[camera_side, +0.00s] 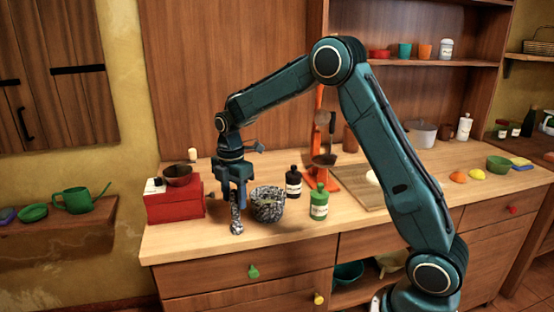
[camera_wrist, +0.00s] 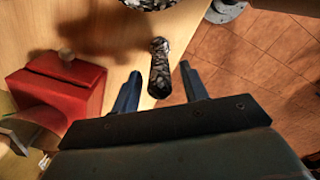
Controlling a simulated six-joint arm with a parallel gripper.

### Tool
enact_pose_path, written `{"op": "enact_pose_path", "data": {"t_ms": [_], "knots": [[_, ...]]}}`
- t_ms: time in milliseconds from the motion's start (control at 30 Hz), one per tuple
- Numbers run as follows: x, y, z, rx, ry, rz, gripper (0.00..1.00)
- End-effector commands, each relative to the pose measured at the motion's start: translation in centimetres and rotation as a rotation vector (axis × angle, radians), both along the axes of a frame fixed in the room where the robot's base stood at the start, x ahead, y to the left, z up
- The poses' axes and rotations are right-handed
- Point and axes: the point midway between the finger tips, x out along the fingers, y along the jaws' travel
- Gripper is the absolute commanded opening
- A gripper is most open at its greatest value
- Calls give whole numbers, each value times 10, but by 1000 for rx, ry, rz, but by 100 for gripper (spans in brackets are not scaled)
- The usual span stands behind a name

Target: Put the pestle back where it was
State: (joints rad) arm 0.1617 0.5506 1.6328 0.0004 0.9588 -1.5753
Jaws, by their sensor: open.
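The pestle (camera_side: 237,220), a speckled grey stone rod, is roughly upright below my gripper, with its lower end at the counter near the front edge. My gripper (camera_side: 231,197) points down over it with the jaws open. In the wrist view the pestle (camera_wrist: 160,66) lies between the two apart fingers, with a gap on each side. The mortar (camera_side: 267,207), a speckled stone bowl, stands just right of the pestle. The pestle is outside it. Part of the mortar (camera_wrist: 152,3) shows at the top of the wrist view. The pestle's upper end is partly hidden by my fingers in the side view.
A red box (camera_side: 174,203) with a dark bowl on top stands left of my gripper. A black bottle (camera_side: 293,182) and a green bottle (camera_side: 319,203) stand right of the mortar. A cutting board (camera_side: 370,197) lies further right. The front counter strip is clear.

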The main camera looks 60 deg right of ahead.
Motion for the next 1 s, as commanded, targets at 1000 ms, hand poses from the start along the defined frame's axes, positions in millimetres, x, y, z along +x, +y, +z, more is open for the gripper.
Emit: {"op": "enact_pose_path", "data": {"t_ms": [1000], "knots": [[0, 0, 117, 0, -1, 0, 44]]}}
